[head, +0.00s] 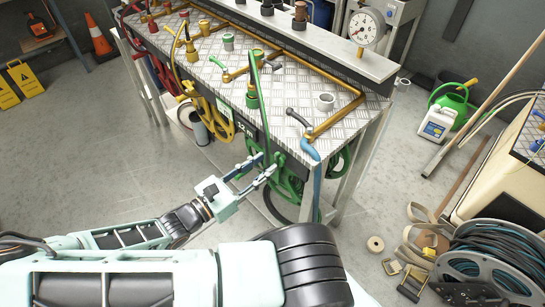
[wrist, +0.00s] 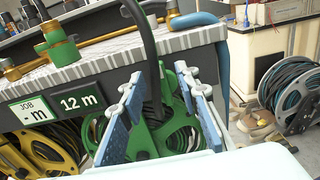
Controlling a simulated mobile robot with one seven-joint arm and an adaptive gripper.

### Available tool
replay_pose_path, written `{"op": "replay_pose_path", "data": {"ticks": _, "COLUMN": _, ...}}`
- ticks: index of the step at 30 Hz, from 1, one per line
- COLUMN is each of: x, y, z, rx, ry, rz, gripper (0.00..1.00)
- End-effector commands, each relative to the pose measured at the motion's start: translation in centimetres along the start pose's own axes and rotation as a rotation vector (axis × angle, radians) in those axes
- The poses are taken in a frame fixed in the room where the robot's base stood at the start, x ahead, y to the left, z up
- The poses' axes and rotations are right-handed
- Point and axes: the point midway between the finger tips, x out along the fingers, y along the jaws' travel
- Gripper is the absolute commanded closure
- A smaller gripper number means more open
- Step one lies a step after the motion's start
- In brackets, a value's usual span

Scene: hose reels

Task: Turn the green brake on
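The green hose reel (head: 288,182) hangs under the front edge of the metal-topped bench. It also shows in the wrist view (wrist: 145,140), largely behind my fingers. A green hose (head: 262,110) runs down the bench front to it; in the wrist view the hose (wrist: 152,60) looks dark and passes between my fingers. My gripper (head: 271,164) is open in front of the reel, its blue-padded fingers (wrist: 160,78) spread apart. I see nothing held. Whether the fingers touch the reel I cannot tell. The brake part is not clearly distinguishable; the fingers hide some of the reel.
A yellow reel (head: 222,118) hangs left of the green one. A label reading 12 m (wrist: 81,102) is on the bench front. A blue hose (head: 317,185) hangs at the bench corner. A loose reel (head: 490,265) and straps lie on the floor right.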

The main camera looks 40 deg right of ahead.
Motion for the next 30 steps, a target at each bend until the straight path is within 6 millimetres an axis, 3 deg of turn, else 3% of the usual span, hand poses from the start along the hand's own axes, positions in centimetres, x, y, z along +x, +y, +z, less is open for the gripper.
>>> {"op": "replay_pose_path", "data": {"ticks": 7, "x": 3.4, "y": -0.1, "z": 0.1, "rx": 0.0, "ry": -0.001, "rz": -0.002, "gripper": 0.7}}
{"op": "replay_pose_path", "data": {"ticks": 18, "x": 4.1, "y": 0.0, "z": 0.0, "rx": 0.0, "ry": 0.001, "rz": 0.0, "gripper": 0.7}}
{"op": "replay_pose_path", "data": {"ticks": 27, "x": 4.0, "y": 0.0, "z": -0.1, "rx": 0.0, "ry": 0.003, "rz": 0.0, "gripper": 1.0}}
{"op": "replay_pose_path", "data": {"ticks": 30, "x": 4.0, "y": 0.0, "z": -0.2, "rx": 0.0, "ry": 0.005, "rz": 0.0, "gripper": 1.0}}
